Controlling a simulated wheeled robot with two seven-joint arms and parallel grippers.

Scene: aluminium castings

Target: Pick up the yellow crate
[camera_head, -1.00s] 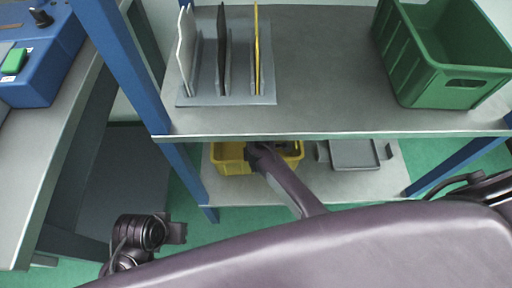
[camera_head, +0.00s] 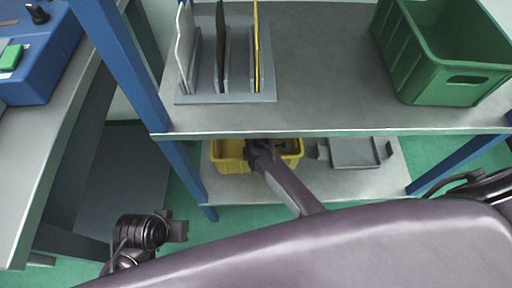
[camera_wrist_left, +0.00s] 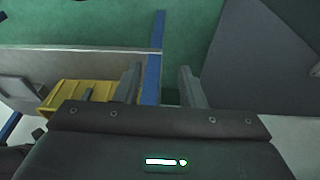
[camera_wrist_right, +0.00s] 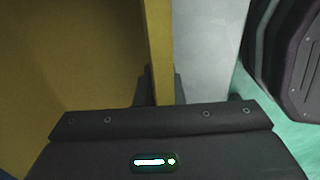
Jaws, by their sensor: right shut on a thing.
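The yellow crate (camera_head: 232,151) is on the lower shelf, under the front edge of the upper one. My right arm crosses in front of it and hides part of it and the right gripper. In the right wrist view the crate's wall (camera_wrist_right: 160,50) stands between the fingers of my right gripper (camera_wrist_right: 160,88), which is shut on it. My left gripper (camera_head: 178,228) is open and empty, low beside the blue post. Its fingers (camera_wrist_left: 160,85) are apart in the left wrist view, with the crate (camera_wrist_left: 75,96) to their left.
The upper shelf (camera_head: 320,60) overhangs the crate. It carries a rack (camera_head: 230,97) of upright plates and a green crate (camera_head: 445,85). A grey tray (camera_head: 355,153) lies right of the yellow crate. Blue posts (camera_head: 190,180) and a workbench (camera_head: 45,150) bound the left side.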

